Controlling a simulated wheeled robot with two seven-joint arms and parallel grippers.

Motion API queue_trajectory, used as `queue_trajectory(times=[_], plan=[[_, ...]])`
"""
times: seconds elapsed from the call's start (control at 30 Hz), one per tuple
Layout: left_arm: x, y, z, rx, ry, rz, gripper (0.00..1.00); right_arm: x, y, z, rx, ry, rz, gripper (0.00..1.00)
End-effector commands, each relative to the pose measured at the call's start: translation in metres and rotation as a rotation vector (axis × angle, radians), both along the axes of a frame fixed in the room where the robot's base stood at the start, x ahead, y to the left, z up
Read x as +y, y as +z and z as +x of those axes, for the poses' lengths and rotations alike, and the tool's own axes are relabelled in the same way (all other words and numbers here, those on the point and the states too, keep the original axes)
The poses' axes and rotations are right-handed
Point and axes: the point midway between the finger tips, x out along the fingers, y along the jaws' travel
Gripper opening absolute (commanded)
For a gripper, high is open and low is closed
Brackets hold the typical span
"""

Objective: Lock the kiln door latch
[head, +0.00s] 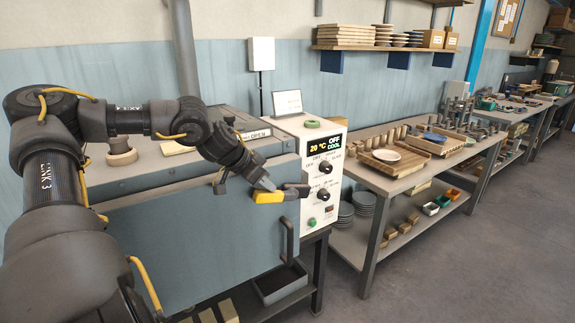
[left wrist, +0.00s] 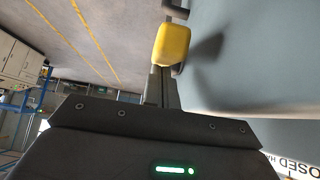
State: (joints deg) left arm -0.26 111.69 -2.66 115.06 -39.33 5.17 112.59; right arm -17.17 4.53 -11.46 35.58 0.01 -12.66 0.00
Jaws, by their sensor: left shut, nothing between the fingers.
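The kiln (head: 190,235) is a blue-grey box with its door front facing me and a dark vertical handle (head: 289,240). The latch (head: 268,197) has a yellow grip and lies about level near the door's upper right corner, with its dark end by the control panel. My left gripper (head: 265,184) is shut and empty, with its tips right at the yellow grip. In the left wrist view the yellow grip (left wrist: 173,45) is just beyond the shut fingers (left wrist: 160,84); I cannot tell whether they touch. My right gripper is not in view.
The control panel (head: 322,180) reads 20 °C, OFF, COOL. A workbench (head: 380,182) with trays and a plate stands to the right. A grey bin (head: 280,284) sits under the kiln. The floor (head: 470,255) at right is clear.

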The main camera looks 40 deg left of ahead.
Motion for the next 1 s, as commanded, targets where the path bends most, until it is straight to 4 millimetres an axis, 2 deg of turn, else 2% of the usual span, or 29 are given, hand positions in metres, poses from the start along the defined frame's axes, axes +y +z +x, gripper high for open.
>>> queue_trajectory(times=[0.43,0.57,0.73,0.8,1.0], plan=[[0.000,0.004,0.000,-0.001,0.001,-0.001,0.00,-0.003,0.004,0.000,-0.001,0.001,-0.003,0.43],[0.002,0.018,0.000,-0.003,0.006,-0.002,0.00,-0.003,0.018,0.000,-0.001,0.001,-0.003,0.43],[0.006,0.049,-0.001,-0.003,0.018,-0.003,0.00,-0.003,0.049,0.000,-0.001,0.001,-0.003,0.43],[0.008,0.043,-0.006,-0.007,0.018,-0.001,0.00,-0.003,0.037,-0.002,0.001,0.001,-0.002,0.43],[0.011,0.055,-0.026,-0.007,0.018,0.001,0.00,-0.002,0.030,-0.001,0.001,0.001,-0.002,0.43]])
